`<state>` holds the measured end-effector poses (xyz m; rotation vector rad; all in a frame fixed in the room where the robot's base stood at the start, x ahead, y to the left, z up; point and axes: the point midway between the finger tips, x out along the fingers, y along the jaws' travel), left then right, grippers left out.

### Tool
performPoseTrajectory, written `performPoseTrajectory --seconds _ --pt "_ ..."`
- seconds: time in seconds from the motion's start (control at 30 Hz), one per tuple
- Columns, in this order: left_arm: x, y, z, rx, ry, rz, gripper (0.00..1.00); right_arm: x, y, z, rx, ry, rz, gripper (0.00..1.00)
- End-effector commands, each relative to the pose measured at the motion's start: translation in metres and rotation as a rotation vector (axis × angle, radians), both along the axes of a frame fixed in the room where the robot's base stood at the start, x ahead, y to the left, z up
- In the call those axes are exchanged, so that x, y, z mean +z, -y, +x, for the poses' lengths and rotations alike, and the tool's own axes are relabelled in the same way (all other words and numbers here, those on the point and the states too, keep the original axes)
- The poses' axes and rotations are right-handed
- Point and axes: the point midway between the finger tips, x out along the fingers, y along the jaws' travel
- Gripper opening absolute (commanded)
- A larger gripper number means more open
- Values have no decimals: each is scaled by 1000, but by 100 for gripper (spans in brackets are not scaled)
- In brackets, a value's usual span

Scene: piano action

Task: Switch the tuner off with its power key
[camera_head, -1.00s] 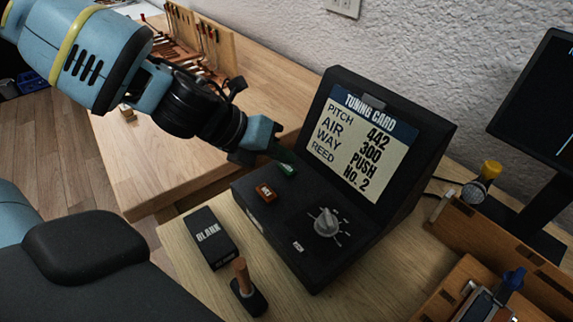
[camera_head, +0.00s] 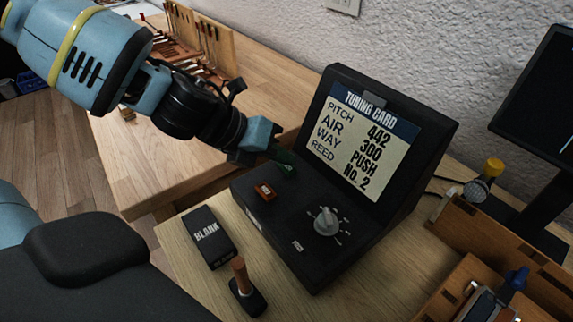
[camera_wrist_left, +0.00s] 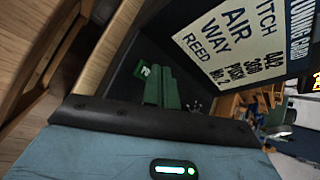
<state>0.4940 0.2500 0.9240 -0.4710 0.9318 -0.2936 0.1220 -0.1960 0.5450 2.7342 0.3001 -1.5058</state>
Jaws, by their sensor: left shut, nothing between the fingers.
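The tuner (camera_head: 268,223) is a black console with a sloped upright panel holding a tuning card (camera_head: 362,136). On its lower deck are a green key (camera_head: 288,171), an orange-red key (camera_head: 265,192) and a grey dial knob (camera_head: 326,222). My left gripper (camera_head: 283,157) is shut and empty, with its green fingertips right at the green key, partly covering it. In the left wrist view the closed fingertips (camera_wrist_left: 162,90) lie beside the green key (camera_wrist_left: 143,70), which has a white mark. I cannot tell whether they touch. My right gripper is out of view.
A wooden rack (camera_head: 490,235) and a dark monitor (camera_head: 540,105) stand at the right. The wooden bench (camera_head: 160,165) at the left is mostly clear.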

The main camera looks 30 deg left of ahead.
Motion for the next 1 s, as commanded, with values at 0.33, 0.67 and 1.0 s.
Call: performPoseTrajectory --seconds 0.33,0.67,1.0 --pt "-2 0 0 -1 0 1 0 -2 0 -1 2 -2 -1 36" --pt "7 0 0 -1 2 1 0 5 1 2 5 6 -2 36" --pt "8 0 0 0 1 1 0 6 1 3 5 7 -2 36"
